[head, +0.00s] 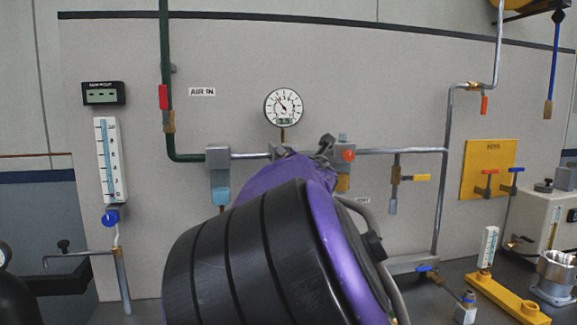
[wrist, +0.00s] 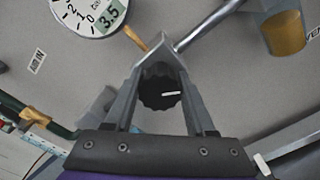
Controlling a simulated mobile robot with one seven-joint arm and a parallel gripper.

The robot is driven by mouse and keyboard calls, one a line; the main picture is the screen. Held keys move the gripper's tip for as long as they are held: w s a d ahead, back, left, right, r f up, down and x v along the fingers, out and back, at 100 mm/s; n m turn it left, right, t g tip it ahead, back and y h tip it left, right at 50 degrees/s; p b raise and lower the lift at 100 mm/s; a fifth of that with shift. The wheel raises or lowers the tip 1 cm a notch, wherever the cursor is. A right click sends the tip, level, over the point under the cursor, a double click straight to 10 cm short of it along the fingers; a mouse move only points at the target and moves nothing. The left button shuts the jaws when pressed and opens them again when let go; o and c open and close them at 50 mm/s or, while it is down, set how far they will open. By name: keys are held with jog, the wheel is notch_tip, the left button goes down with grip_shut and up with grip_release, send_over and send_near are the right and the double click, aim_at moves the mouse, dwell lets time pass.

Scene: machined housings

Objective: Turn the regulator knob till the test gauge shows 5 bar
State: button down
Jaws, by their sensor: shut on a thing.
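The regulator knob (wrist: 160,94) is black and ribbed with a white mark, seen in the wrist view. My gripper (wrist: 160,76) is shut on it, with one grey finger on each side. In the head view my purple and black arm hides the knob. The test gauge (head: 284,107) is a round white dial above the pipe, with its needle pointing to the upper left. In the wrist view the gauge (wrist: 92,14) is cut off by the top edge, and its green digital window reads 3.5.
A green pipe (head: 165,60) marked AIR IN runs down on the left to a grey block (head: 219,160). A red button (head: 348,155) and a yellow-handled valve (head: 415,178) are to the right of my arm. A clear column gauge (head: 111,160) stands at the left.

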jog(key=m+b, duration=0.2)
jog(key=m, duration=0.3)
jog(key=shift+b, duration=0.3)
jog(key=shift+m, duration=0.4)
jog(key=shift+c, duration=1.2)
grip_release()
jog(key=shift+s, duration=0.1)
